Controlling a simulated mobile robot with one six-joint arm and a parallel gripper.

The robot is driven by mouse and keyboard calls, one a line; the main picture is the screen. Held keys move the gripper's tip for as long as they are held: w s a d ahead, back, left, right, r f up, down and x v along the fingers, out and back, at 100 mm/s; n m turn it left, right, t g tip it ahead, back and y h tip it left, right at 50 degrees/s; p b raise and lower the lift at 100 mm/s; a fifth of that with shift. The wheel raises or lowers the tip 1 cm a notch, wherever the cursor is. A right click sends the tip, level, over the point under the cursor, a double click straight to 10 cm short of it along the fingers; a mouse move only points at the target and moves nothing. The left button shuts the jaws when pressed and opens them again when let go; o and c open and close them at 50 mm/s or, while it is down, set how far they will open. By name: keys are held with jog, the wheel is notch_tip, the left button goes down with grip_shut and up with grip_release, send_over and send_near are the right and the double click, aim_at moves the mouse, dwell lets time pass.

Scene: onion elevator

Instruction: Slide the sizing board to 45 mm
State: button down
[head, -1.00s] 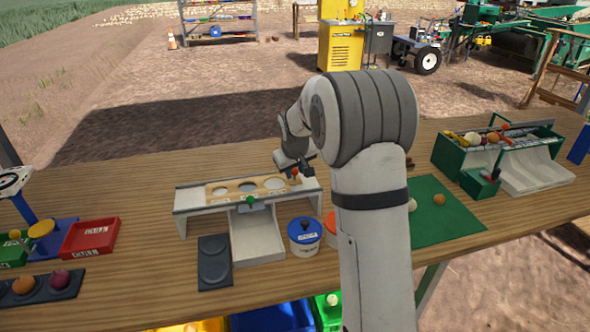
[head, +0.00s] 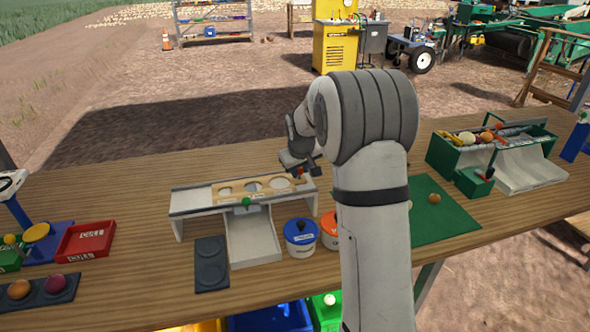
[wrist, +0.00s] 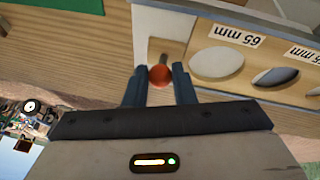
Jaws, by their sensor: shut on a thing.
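The sizing board (head: 238,188) is a pale wooden strip with a row of round holes, lying in the white stand (head: 178,225). An orange-red knob (wrist: 160,76) stands at the board's right end and also shows in the head view (head: 299,171). My gripper (wrist: 158,80) is shut on this knob, one finger on each side. In the head view my gripper (head: 303,167) is small and partly hidden by my arm.
A green knob (head: 246,202) sits on the stand's front above a white chute (head: 252,243). A blue-lidded tub (head: 300,236) and an orange-lidded tub (head: 329,230) stand right of it. A dark two-ring tray (head: 211,263) lies left of the chute. The table behind the stand is clear.

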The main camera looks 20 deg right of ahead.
jog(key=shift+d+p, duration=0.3)
jog(key=shift+d, duration=2.3)
jog(key=c, duration=1.1)
grip_release()
notch_tip(320, 180, up, 6)
jog(key=p, duration=0.3)
